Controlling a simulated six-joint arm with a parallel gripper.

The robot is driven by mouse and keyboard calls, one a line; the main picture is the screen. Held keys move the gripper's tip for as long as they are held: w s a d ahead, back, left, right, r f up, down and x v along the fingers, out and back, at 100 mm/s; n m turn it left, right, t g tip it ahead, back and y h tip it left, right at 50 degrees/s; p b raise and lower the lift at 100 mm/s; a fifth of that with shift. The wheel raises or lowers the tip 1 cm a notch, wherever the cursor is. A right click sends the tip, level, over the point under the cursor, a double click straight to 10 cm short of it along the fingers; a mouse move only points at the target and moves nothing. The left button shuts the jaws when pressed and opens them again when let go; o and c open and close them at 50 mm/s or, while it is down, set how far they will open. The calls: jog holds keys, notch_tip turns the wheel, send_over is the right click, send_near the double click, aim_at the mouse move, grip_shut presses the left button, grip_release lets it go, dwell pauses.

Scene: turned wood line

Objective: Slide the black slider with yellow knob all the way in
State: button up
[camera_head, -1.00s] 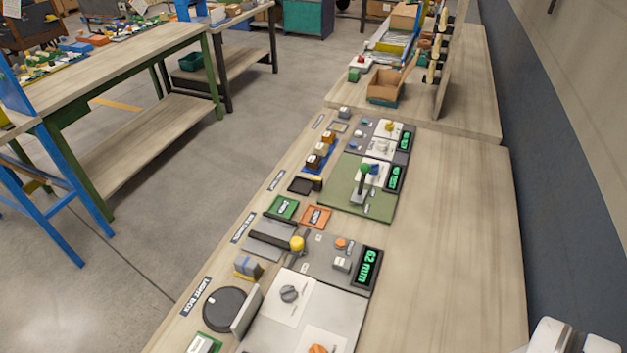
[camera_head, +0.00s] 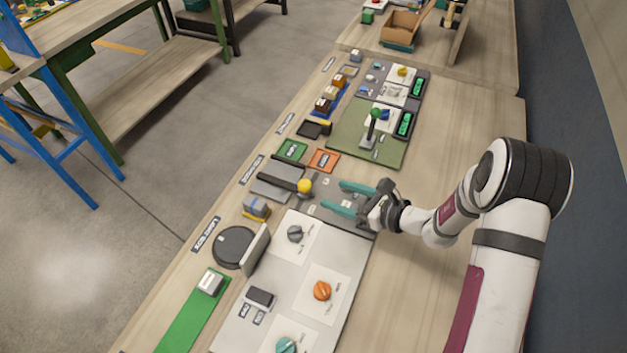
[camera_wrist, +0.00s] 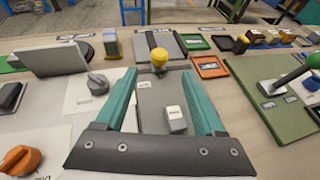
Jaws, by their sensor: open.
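The black slider (camera_head: 280,178) is a dark bar on a grey plate, with a round yellow knob (camera_head: 305,186) at its right end. In the wrist view the yellow knob (camera_wrist: 159,58) stands upright just beyond my fingertips, centred between them, and the dark bar (camera_wrist: 152,41) runs away behind it. My gripper (camera_head: 344,197) is open and empty, with two teal fingers pointing left toward the knob. In the wrist view my gripper (camera_wrist: 160,78) has its fingers on either side of a grey panel with a pale block button (camera_wrist: 175,118). The knob and the fingers look apart.
A large light panel (camera_head: 275,290) with grey, orange and teal dials lies on the near side. Green and orange trays (camera_head: 323,160) and a green board with a lever (camera_head: 375,143) lie farther off. The bench's right side (camera_head: 440,130) is bare wood.

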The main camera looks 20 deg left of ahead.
aim_at(308, 185)
jog(key=x, duration=0.9)
jog(key=shift+a, duration=0.1)
grip_shut()
dwell(0.9)
